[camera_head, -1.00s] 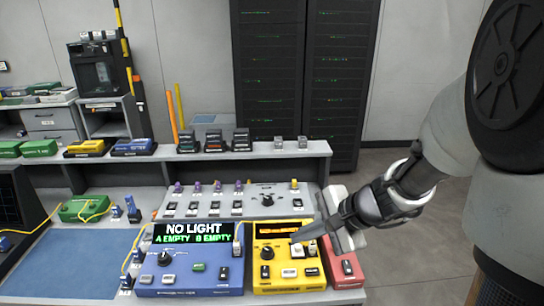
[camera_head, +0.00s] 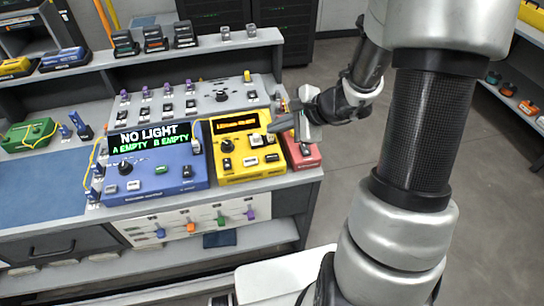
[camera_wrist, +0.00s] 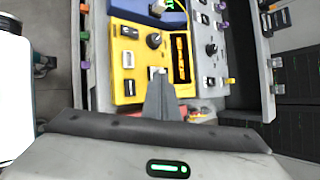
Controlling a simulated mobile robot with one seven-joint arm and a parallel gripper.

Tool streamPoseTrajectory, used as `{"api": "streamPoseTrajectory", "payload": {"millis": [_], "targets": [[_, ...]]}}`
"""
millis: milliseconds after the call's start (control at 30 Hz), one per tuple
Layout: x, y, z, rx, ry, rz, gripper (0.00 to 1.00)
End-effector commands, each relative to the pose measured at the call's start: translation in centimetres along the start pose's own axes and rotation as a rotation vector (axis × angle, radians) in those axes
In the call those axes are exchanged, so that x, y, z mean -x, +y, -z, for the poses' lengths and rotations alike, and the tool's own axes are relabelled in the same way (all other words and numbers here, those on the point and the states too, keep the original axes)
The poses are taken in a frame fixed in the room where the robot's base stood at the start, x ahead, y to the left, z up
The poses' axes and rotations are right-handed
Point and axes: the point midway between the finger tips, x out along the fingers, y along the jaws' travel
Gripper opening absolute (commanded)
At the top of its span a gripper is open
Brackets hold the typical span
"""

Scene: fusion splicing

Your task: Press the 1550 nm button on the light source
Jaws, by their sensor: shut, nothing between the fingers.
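The yellow light source (camera_head: 238,172) stands on the bench with a lit orange display (camera_head: 235,123), a black knob (camera_head: 227,146) and several black and white buttons. Button labels are too small to read, so I cannot tell which is 1550 nm. My gripper (camera_head: 272,127) is shut and empty, reaching in from the right over the light source's right side. In the wrist view, its closed fingertips (camera_wrist: 161,78) overlap a white button (camera_wrist: 157,71) beside the display. I cannot tell whether they touch it. The light source's yellow face (camera_wrist: 140,75) also shows there.
A blue device (camera_head: 160,187) with a "NO LIGHT" screen stands left of the light source. A red box (camera_head: 303,156) stands close on its right, under my gripper. A grey panel with switches (camera_head: 190,98) lies behind. Open floor (camera_head: 330,185) is to the right.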

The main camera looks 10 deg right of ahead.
Motion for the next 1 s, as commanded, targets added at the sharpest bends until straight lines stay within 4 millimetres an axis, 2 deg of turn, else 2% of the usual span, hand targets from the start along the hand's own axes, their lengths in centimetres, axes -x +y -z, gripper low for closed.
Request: {"api": "streamPoseTrajectory", "payload": {"millis": [500, 700, 1000], "targets": [[-5.0, 3.7, 3.7, 0.0, 0.0, 0.0, 0.0], [-5.8, 4.2, 4.2, 0.0, 0.0, 0.0, 0.0], [-5.7, 4.2, 4.2, 0.0, 0.0, 0.0, 0.0]]}}
